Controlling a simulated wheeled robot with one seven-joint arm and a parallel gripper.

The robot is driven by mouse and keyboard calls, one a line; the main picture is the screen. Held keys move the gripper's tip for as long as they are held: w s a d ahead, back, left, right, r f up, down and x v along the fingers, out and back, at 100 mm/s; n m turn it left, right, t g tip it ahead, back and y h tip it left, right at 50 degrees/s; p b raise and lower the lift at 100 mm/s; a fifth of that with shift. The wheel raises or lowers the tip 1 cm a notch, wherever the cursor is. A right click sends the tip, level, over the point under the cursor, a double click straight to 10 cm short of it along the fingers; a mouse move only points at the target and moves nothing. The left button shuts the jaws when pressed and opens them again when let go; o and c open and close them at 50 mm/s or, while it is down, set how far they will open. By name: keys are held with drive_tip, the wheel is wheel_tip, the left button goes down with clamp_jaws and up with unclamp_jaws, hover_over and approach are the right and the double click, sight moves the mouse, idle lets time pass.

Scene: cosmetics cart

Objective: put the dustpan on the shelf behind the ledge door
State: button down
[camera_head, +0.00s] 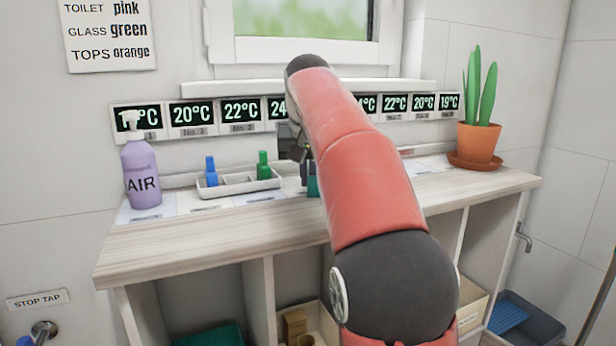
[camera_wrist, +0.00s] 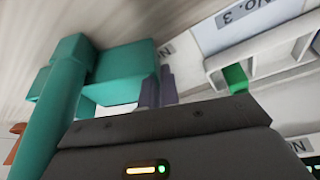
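My gripper (camera_head: 303,172) is low over the worktop at the back, mostly hidden by my own arm in the head view. A teal thing (camera_head: 313,183) shows as a small strip beside it. In the wrist view a blocky teal thing (camera_wrist: 120,62) with a thick bar fills the left, right by the grey fingers (camera_wrist: 160,86). I cannot tell if the fingers hold it or if it is the dustpan. A dark teal thing (camera_head: 212,337) in the lower left compartment is cut off by the frame. I make out no ledge door; the shelf bays below the worktop (camera_head: 170,247) look open.
A purple AIR bottle (camera_head: 142,172) stands at the left. A white tray (camera_head: 238,184) holds a blue and a green item. A potted cactus (camera_head: 478,141) stands at the right. A grey bin (camera_head: 527,322) with a blue item is at the lower right. The worktop's front strip is clear.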

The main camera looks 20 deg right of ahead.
drive_tip(key=shift+f, duration=0.15)
drive_tip(key=c, duration=1.6)
unclamp_jaws()
drive_tip(key=shift+c, duration=0.2)
